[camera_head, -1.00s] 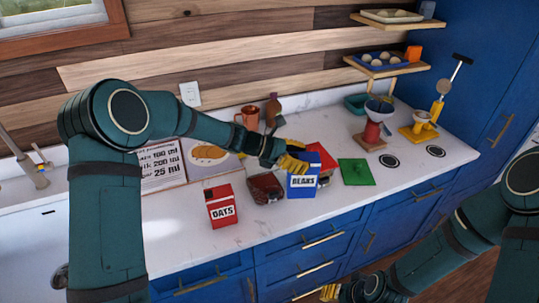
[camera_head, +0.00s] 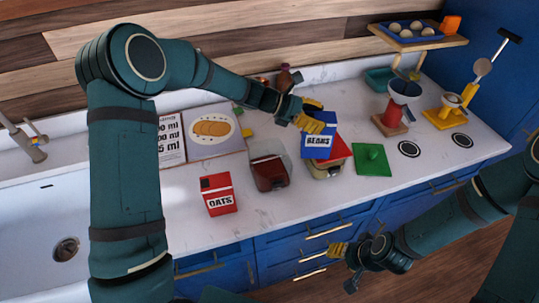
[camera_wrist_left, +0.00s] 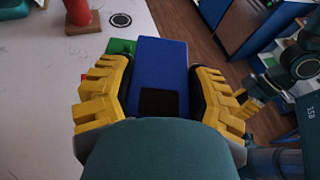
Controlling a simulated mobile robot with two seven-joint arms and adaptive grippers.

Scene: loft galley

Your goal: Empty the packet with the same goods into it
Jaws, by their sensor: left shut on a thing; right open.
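My left gripper (camera_head: 312,118) is shut on the blue packet marked BEANS (camera_head: 318,146). It holds the packet above the counter, in front of a container with a red top (camera_head: 338,160) that it partly hides. In the left wrist view the blue packet (camera_wrist_left: 160,60) sits between the yellow fingers, with a dark patch on its near end. A clear container with dark red-brown contents (camera_head: 269,170) stands left of the packet. A red packet marked OATS (camera_head: 218,196) stands upright farther left. My right gripper (camera_head: 345,260) is open and empty in front of the drawers.
A flat green square with a knob (camera_head: 371,160) lies right of the red-topped container. A red stand with a funnel (camera_head: 393,112) and a yellow stand (camera_head: 443,117) are at the back right. A picture board (camera_head: 214,134) leans at the back. The front counter is mostly clear.

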